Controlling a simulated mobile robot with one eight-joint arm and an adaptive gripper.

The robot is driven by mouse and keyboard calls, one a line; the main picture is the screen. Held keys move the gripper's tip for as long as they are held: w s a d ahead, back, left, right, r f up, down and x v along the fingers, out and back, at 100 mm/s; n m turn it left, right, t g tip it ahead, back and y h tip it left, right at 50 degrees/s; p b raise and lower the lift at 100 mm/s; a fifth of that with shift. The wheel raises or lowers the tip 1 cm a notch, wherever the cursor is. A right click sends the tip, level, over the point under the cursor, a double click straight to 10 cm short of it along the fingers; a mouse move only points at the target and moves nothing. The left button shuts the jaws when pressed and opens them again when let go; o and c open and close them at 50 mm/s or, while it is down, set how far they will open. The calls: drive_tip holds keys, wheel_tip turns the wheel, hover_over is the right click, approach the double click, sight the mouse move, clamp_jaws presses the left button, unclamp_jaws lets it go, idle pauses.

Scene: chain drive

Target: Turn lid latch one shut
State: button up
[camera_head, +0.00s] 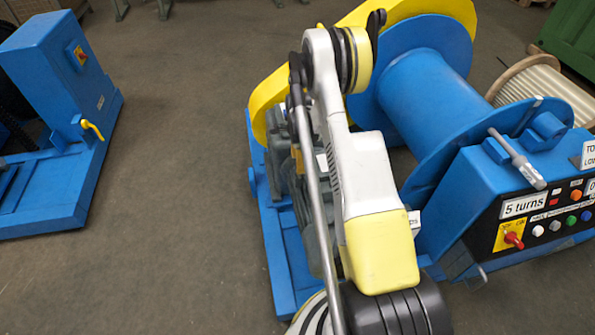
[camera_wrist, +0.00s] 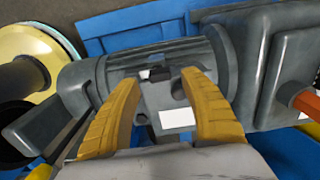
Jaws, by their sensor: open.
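My gripper (camera_wrist: 158,85) is open in the wrist view, its two yellow fingers spread over a grey motor-like housing (camera_wrist: 125,62). A small dark latch-like part (camera_wrist: 157,73) lies between the fingertips, on a grey box or lid (camera_wrist: 165,96) with a white label. I cannot tell for sure that this part is lid latch one or whether a finger touches it. Nothing is clearly held. In the head view my arm covers most of the grey machine (camera_head: 283,150), so the gripper and latch cannot be made out there.
A blue winch drum (camera_head: 415,95), yellow guards (camera_head: 265,100) and a control panel reading "5 turns" (camera_head: 523,205) surround the work area. Another grey housing (camera_wrist: 285,65) with an orange part (camera_wrist: 305,102) is right of the fingers. Open floor (camera_head: 180,200) lies left.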

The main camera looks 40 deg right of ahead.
drive_tip(key=shift+f+b, duration=0.45)
drive_tip(key=shift+f, duration=1.15)
clamp_jaws()
